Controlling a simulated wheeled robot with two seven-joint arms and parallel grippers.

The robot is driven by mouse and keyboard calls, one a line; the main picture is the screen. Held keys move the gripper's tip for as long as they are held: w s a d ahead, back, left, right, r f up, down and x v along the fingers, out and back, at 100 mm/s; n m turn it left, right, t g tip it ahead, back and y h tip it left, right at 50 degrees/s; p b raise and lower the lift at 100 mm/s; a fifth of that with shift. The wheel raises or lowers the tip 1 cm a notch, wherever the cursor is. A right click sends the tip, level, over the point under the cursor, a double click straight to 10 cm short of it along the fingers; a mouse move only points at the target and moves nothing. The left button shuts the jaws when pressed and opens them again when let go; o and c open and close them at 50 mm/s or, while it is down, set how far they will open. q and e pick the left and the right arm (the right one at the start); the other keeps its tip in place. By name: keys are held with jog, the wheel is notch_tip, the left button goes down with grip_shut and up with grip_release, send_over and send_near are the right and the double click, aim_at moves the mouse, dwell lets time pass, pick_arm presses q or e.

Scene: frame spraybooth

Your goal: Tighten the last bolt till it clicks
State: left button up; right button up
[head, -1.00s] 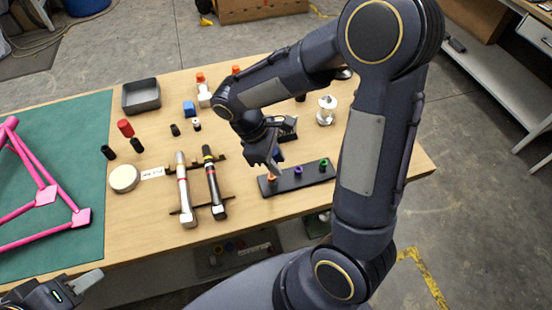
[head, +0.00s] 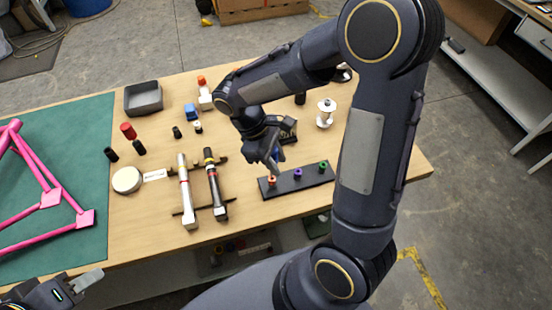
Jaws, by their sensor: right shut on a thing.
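My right gripper (head: 271,161) is over the left end of a black strip (head: 284,187) near the table's front. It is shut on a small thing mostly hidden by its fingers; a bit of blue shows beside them. The strip carries orange (head: 272,181), purple (head: 298,173) and green (head: 323,166) pieces; the orange one is just below the fingertips. A white-bodied tool (head: 187,190) and a black-bodied tool (head: 215,184) lie side by side on a rack. My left gripper (head: 85,282) is at the lower left; its jaw gap cannot be made out. I cannot identify a bolt.
A pink tube frame (head: 45,172) lies on a green mat (head: 75,130) at left. A grey bin (head: 142,98), white disc (head: 127,180), red cylinder (head: 128,131), small dark cylinders and a white spool (head: 326,112) stand on the table (head: 380,170). My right arm covers part of its right side.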

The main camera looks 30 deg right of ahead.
aim_at(275, 151)
jog(key=shift+r+p, duration=1.25)
jog(key=shift+r, duration=0.4)
